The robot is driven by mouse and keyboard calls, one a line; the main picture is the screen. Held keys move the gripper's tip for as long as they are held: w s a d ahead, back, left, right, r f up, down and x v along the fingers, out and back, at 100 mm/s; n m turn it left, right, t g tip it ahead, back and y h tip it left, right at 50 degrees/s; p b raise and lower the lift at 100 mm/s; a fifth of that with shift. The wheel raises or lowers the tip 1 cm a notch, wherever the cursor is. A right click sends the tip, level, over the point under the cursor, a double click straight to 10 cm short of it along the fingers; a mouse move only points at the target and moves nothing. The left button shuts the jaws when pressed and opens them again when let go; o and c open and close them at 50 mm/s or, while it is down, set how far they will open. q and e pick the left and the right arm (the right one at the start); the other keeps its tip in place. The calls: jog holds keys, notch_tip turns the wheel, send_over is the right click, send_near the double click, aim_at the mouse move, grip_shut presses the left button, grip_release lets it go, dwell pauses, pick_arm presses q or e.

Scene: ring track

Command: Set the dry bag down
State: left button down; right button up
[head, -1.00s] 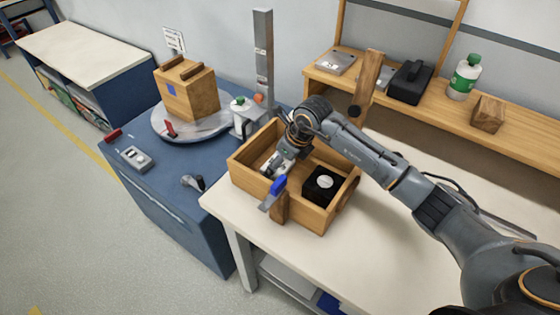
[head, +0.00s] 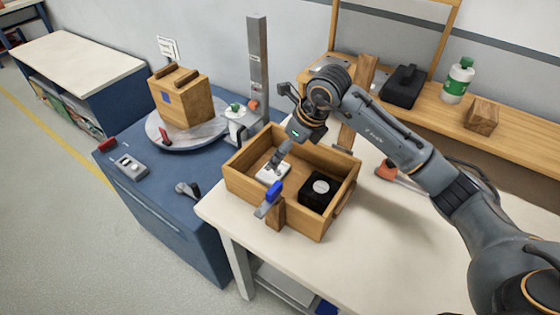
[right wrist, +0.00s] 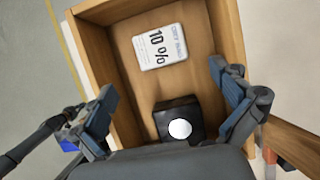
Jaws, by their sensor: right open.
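The dry bag (head: 272,173) is a small white packet lying flat inside an open wooden box (head: 250,190). In the right wrist view the bag (right wrist: 160,47) shows its printing "10 %" and lies near the box's far end. My right gripper (head: 303,145) is above the box, its fingers spread wide and apart from the bag. In the right wrist view its two fingers (right wrist: 163,85) stand either side of the box with nothing between them. My left gripper is not in view.
A black block with a white disc (head: 318,189) sits in the same box. A grey post (head: 258,60) and a turntable with a wooden crate (head: 184,98) stand left. The bench top (head: 390,235) is clear in front.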

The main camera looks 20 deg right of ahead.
jog(key=v, duration=0.2)
jog(key=shift+s+r, duration=0.15)
jog(key=shift+r, duration=0.25)
